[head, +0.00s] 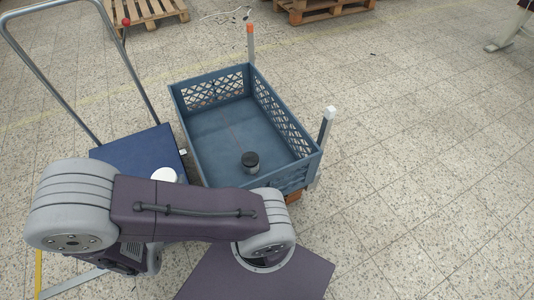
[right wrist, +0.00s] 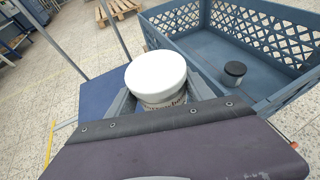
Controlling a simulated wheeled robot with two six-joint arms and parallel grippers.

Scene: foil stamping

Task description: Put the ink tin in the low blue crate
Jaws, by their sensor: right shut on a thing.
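A round tin with a white lid (right wrist: 157,75) sits between the fingers of my right gripper (right wrist: 160,93), which is shut on it. In the head view, only its white top (head: 164,175) shows above my arm, left of the crate; the gripper itself is hidden there. The held tin is outside the crate. My left gripper is not in view.
A dark-lidded tin (head: 250,162) stands upright inside the crate, near its front end; the rest of the crate floor is bare. A blue platform cart (head: 137,147) with a tall grey handle is left of the crate. Posts rise at crate corners. Wooden pallets (head: 145,12) lie behind.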

